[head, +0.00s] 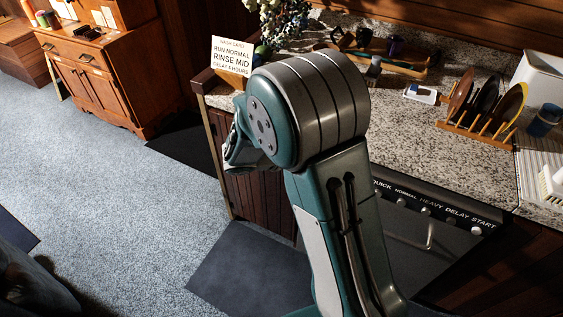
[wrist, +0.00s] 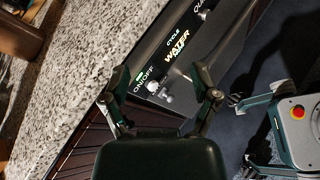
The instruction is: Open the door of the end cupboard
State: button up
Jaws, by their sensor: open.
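The end cupboard (head: 262,198) has a dark reddish wood front under the left end of the granite counter, left of the dishwasher. My arm covers part of it in the head view, and I cannot make out a handle. In the wrist view, dark slatted wood (wrist: 82,150) shows at the lower left. My gripper (wrist: 160,72) is open with nothing between its fingers. Its fingers overlap the dishwasher's control panel in that view; I cannot tell the gap. In the head view, my gripper (head: 236,150) is by the counter's left end, mostly behind my wrist.
The dishwasher (head: 412,238) has knobs and a bar handle. The granite counter (head: 400,140) carries a sign (head: 232,56), a plate rack (head: 482,128) and a tray. A dark mat (head: 245,270) lies in front. Open carpet (head: 110,210) spreads left, before a wooden sideboard (head: 100,80).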

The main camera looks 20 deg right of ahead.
jog(key=w+a+f+n+t, duration=0.3)
jog(key=f+n+t, duration=0.15)
jog(key=f, duration=0.25)
jog(key=w+a+f+n+t, duration=0.3)
jog(key=f+n, duration=0.3)
jog(key=f, duration=0.1)
jog(key=w+a+f+n+t, duration=0.3)
jog(key=w+f+n+t, duration=0.15)
jog(key=f, duration=0.25)
jog(key=shift+g+y, duration=0.3)
jog(key=x, duration=1)
jog(key=shift+s+d+r, duration=0.15)
jog(key=shift+d, duration=0.1)
grip_shut()
